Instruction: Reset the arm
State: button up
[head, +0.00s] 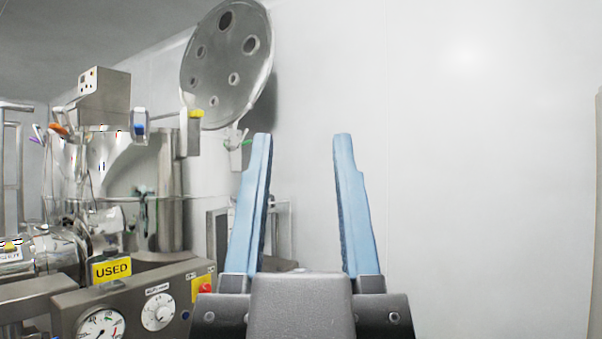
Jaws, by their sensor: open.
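My gripper (302,145) stands upright in the lower middle of the head view. Its two blue fingers are wide apart, with only the pale wall showing between them. It holds nothing. The dark grey gripper body (302,305) is at the bottom edge of the picture. The rest of my arm is not in view.
A steel granulator (165,190) stands at the left, its round lid (222,95) raised. In front is a control panel (140,300) with a gauge, a dial, a red button and a yellow "USED" sign (111,269). A plain white wall (480,180) fills the right.

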notch_tip(320, 180, down, 7)
jog(key=b, duration=0.7)
dwell(0.5)
